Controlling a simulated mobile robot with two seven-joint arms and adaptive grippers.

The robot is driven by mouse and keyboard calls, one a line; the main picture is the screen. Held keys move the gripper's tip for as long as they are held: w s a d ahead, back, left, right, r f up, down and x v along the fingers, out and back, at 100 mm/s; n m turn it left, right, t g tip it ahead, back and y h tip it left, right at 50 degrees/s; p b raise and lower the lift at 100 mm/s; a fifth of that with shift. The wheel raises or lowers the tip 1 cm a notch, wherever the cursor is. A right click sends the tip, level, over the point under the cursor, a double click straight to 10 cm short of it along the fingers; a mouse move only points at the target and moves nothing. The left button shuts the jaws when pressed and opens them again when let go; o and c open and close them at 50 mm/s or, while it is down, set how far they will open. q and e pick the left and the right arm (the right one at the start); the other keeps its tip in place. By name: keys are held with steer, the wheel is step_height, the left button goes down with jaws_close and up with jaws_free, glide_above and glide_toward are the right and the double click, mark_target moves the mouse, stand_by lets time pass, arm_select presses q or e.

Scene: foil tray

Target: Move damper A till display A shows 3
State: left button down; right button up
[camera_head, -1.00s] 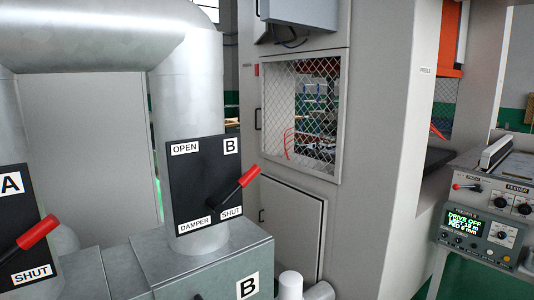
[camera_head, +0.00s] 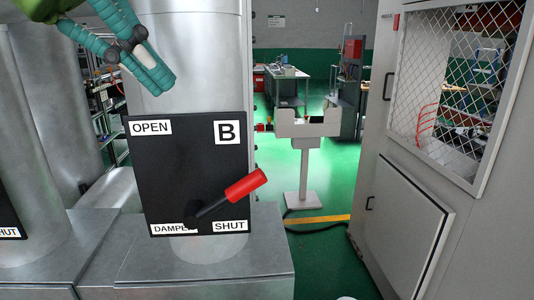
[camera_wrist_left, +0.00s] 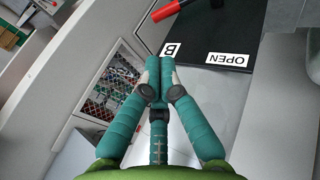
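Damper A's black panel (camera_head: 8,215) is cut off at the left edge of the head view; only a corner with part of the SHUT label shows. Its lever and display A are out of view. Damper B's black panel (camera_head: 180,165) is on a metal duct, its red-handled lever (camera_head: 245,185) pointing up and right above SHUT. My left gripper (camera_head: 160,82), with teal fingers, is above panel B at the upper left. In the left wrist view its fingertips (camera_wrist_left: 158,72) are together with nothing between them, near panel B (camera_wrist_left: 225,30). My right gripper is not in view.
A grey cabinet with a mesh window (camera_head: 455,85) stands at the right. A grey box (camera_head: 215,262) lies below panel B. A grey stand (camera_head: 303,165) is behind on the open green floor.

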mark_target(246, 179)
arm_select(q)
steer(key=p+x, duration=0.2)
steer(key=x, duration=0.9)
steer(key=shift+s+f, duration=0.1)
steer(key=shift+f, duration=0.2)
steer(key=shift+d+f+p, duration=0.25)
steer(key=shift+f+p, duration=0.05)
steer(key=shift+f, duration=0.25)
steer(key=shift+d+f, duration=0.15)
steer(key=shift+d, duration=0.05)
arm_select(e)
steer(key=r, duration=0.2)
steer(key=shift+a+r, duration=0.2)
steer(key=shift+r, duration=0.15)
arm_select(q)
steer(key=shift+d+f+b, duration=0.25)
steer(key=shift+f+b, duration=0.2)
steer(key=shift+b, duration=0.25)
steer(key=shift+w+d+f+b, duration=0.1)
steer(key=shift+w+d+b, duration=0.1)
steer(key=shift+b, duration=0.1)
steer(key=shift+w+a, duration=0.1)
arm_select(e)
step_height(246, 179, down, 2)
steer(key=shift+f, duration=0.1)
